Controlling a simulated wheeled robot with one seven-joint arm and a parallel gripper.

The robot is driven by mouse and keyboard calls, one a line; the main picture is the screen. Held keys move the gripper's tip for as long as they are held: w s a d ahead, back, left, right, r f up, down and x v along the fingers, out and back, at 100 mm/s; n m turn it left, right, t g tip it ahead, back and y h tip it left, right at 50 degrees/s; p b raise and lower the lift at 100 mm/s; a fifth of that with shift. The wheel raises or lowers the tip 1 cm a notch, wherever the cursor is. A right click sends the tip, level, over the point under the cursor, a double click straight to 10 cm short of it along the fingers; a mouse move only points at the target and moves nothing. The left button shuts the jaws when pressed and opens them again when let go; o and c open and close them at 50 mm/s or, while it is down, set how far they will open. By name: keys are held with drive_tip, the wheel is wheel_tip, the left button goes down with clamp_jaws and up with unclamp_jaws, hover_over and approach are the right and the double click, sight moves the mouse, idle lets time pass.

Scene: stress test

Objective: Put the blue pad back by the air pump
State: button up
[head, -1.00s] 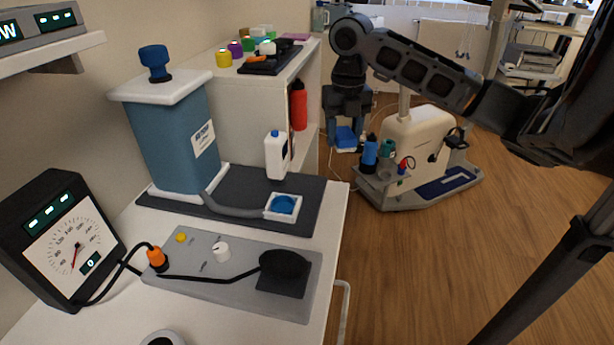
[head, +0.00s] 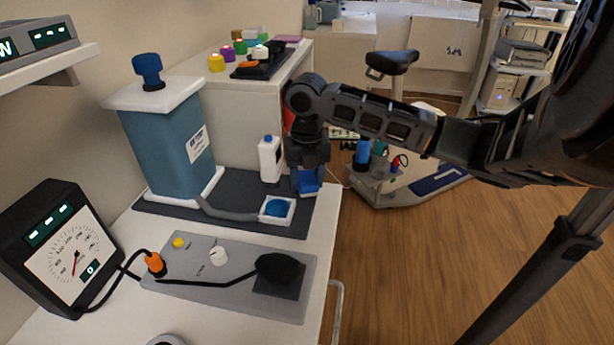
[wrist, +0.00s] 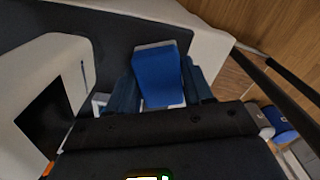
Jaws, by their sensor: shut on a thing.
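The blue pad (head: 308,181), with a white edge underneath, is between the fingers of my gripper (head: 308,186). The wrist view shows the pad (wrist: 158,78) between the two dark blue fingers (wrist: 163,90), which are shut on it. In the head view my gripper points down at the right end of the dark mat (head: 235,183). I cannot tell whether the pad touches the mat. The air pump (head: 165,150), a blue box with a white lid and blue knob, stands on the mat to the left.
A white bottle (head: 269,158) stands just left of my gripper. A grey panel (head: 225,275) with knobs and a black pedal lies in front of the mat. A black gauge (head: 65,250) stands at left. A white shelf unit (head: 235,100) holding small items is behind.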

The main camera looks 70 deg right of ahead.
sight(307, 177)
drive_tip(key=shift+f, duration=0.2)
drive_tip(key=o, duration=0.9)
drive_tip(key=shift+o, duration=0.2)
drive_tip(key=shift+r, duration=0.15)
wheel_tip(307, 177, up, 12)
drive_tip(key=b, duration=0.1)
drive_tip(key=shift+r, duration=0.1)
